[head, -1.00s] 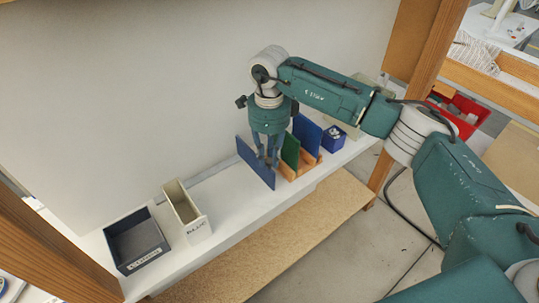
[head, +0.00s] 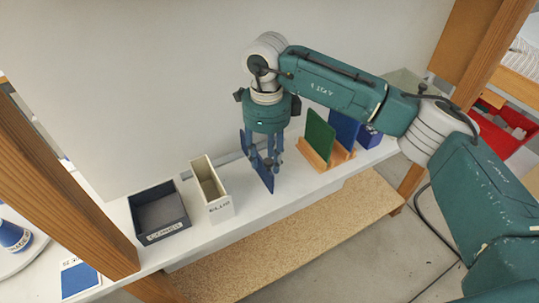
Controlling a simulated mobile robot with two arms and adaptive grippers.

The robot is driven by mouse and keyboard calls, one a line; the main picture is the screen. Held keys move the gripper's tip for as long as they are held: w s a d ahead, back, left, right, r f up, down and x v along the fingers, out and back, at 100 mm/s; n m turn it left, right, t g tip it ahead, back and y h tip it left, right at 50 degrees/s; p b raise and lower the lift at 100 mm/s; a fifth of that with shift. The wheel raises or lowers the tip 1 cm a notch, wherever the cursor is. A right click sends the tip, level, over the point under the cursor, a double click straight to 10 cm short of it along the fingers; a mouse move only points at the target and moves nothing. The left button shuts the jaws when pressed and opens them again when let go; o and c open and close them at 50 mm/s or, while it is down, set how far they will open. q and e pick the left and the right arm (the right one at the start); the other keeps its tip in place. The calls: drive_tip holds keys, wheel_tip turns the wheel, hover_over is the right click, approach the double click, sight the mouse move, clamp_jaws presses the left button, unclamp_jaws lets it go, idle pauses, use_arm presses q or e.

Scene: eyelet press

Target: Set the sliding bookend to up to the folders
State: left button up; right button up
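My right gripper (head: 266,160) points down over the white shelf. I cannot tell for sure which piece is the sliding bookend. My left gripper is not in view.
A small blue box (head: 369,138) stands right of the holder. A wooden post (head: 75,185) rises at left.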

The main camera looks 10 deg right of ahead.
wheel_tip(320, 180, up, 12)
idle(0.7)
